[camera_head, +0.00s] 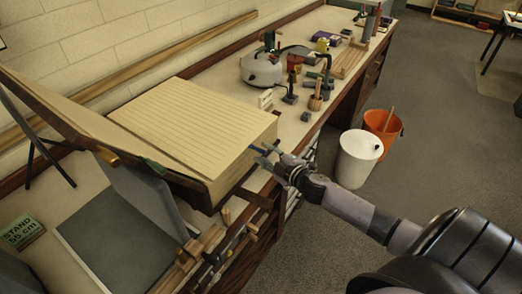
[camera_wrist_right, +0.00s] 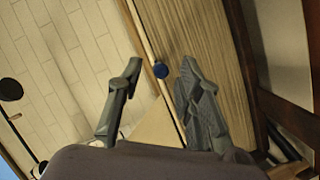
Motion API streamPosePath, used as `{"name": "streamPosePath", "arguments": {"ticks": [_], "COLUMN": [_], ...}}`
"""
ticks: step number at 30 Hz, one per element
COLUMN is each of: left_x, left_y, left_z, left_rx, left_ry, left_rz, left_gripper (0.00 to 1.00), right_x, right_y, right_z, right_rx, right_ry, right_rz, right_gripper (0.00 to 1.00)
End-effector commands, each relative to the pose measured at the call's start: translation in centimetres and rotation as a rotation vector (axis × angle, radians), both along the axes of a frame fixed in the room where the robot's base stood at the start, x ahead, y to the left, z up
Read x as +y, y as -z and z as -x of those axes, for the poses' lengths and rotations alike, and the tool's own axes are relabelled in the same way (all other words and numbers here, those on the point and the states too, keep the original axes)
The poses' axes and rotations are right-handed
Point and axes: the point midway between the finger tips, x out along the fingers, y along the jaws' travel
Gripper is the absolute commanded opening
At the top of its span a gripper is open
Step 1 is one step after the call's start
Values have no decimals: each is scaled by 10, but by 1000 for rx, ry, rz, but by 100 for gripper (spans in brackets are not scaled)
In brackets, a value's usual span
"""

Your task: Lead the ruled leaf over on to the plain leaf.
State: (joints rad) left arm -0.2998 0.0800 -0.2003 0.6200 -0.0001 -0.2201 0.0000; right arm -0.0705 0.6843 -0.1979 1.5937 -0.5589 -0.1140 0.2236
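The ruled leaf (camera_head: 190,118) lies flat on top of a thick block of pages, its lines showing. A small blue tab (camera_wrist_right: 161,70) is at its edge. My right gripper (camera_head: 262,154) is at the right side of the block, by the tab. In the right wrist view the gripper (camera_wrist_right: 158,82) is open, with the tab and the thin leaf edge between its fingers, apparently not clamped. The layered page block (camera_wrist_right: 195,25) is beside the right finger. A plain pale leaf (camera_head: 85,118) slopes on the left half of the book, partly hidden by its dark board. My left gripper is not in view.
A grey kettle-like vessel (camera_head: 262,68), stamps and small tools crowd the bench beyond the book. A white bin (camera_head: 358,160) and an orange bucket (camera_head: 384,125) stand on the floor. A grey tray (camera_head: 105,245) and a green "STAND 55 cm" sign (camera_head: 22,233) are at the near left.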

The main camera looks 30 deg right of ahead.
Motion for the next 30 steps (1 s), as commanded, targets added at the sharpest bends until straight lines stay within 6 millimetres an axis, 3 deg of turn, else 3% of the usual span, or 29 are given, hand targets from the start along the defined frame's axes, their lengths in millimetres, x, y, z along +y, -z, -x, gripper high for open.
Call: {"name": "streamPosePath", "arguments": {"ticks": [12, 26, 30], "left_x": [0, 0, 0], "left_y": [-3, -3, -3], "left_z": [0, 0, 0], "left_rx": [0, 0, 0], "left_ry": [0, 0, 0], "left_rz": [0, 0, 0], "left_gripper": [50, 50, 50], "right_x": [2, 2, 2], "right_y": [5, 6, 6], "right_z": [-24, -28, -28], "right_rx": [0, 0, 0], "right_ry": [0, 0, 0], "right_rz": [-1, 0, 0], "right_gripper": [33, 33, 25]}}
